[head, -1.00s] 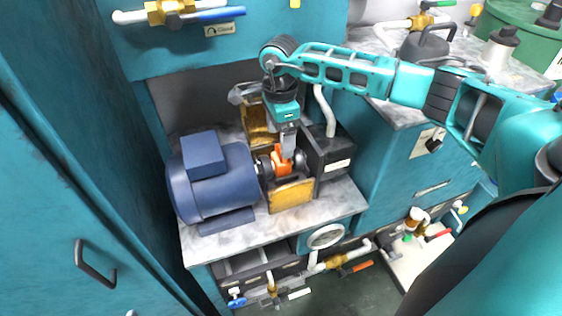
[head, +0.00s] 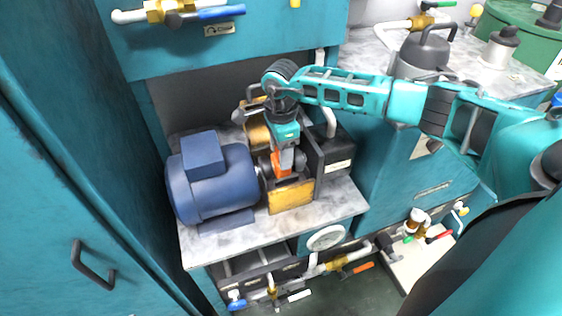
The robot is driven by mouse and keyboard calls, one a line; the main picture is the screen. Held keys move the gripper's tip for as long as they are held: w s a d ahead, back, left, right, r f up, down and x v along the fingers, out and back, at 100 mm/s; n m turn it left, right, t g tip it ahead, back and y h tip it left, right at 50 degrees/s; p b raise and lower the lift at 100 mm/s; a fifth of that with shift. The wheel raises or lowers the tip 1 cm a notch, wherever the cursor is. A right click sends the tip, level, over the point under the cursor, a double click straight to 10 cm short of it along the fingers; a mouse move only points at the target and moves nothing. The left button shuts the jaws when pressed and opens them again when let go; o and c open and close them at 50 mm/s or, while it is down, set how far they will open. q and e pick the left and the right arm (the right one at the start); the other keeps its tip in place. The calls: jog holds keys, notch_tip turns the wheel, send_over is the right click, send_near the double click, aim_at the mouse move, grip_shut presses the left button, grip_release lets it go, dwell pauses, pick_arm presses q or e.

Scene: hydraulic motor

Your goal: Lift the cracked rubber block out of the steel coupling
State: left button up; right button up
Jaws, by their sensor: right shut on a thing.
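The orange rubber block (head: 285,169) sits at the steel coupling (head: 267,170), between the blue motor (head: 212,178) and the dark pump housing. My right gripper (head: 287,160) points down at the coupling and is shut on the orange block. The fingers and wrist hide most of the block and part of the coupling, so any crack in it cannot be seen. I cannot tell whether the block is clear of the coupling. My left gripper is not in view.
A yellow guard plate (head: 291,196) stands in front of the coupling. A dark box (head: 337,152) is close on the right. Teal cabinet walls enclose the left and back. The marble shelf (head: 340,203) is bare at its front right.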

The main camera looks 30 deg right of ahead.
jog(key=c, duration=0.4)
jog(key=shift+r, duration=0.1)
